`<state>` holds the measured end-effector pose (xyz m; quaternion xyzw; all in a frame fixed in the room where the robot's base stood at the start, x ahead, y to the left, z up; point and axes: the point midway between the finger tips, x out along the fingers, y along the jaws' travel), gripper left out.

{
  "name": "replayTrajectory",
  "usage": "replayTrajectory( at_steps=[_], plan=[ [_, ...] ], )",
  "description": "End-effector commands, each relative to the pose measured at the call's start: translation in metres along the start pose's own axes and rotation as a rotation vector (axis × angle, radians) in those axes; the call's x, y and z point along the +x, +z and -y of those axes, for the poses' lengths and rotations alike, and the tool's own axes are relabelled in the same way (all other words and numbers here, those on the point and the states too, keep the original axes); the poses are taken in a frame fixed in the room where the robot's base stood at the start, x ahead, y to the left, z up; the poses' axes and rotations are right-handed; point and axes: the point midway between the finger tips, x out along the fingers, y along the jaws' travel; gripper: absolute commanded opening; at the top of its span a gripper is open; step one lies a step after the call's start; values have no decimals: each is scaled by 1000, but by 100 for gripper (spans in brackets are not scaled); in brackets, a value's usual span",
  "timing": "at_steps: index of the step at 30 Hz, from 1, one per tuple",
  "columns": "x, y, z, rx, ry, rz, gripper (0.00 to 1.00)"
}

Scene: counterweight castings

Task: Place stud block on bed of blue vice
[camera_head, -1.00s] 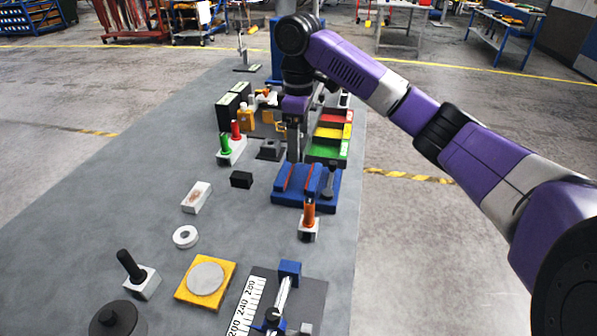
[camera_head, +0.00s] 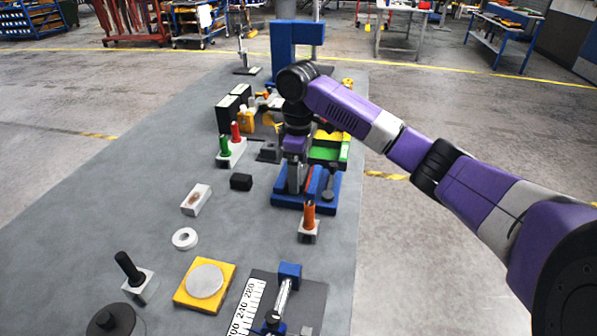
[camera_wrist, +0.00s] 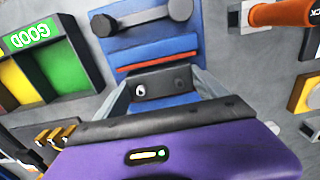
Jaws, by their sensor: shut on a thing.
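The blue vice (camera_head: 325,203) stands on the grey table. It also shows in the wrist view (camera_wrist: 150,45), with a red strip and a grey handle bar. My gripper (camera_head: 294,188) is over the vice's left part in the head view. The vice lies behind the block there. The block's underside is hidden, so I cannot tell whether it touches the bed. In the head view I cannot make the block out.
An orange-handled block (camera_head: 309,216) stands close in front of the vice. Colored bins (camera_head: 330,152) are behind it, partly hidden by my arm. A small black block (camera_head: 241,181) and a white block (camera_head: 196,199) lie left. The table between them and the vice is mostly clear.

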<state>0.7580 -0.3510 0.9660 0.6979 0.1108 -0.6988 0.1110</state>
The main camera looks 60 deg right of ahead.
Motion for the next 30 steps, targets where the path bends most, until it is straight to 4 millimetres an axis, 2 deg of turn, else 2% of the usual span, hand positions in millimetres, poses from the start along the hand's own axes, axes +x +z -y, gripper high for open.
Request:
replayTrajectory(
  at_steps=[4, 5, 7, 14, 19, 23, 30],
  plan=[
    [2, 0, 0, 0, 0, -1, 9],
    [2, 0, 0, 0, -1, 0, 85],
    [2, 0, 0, 0, 0, 0, 99],
    [2, 0, 0, 0, 0, 0, 100],
    [-9, -1, 0, 0, 2, -2, 100],
    [-32, 0, -1, 0, 3, -2, 100],
    [-84, 0, -2, 1, 6, 1, 100]
  ],
)
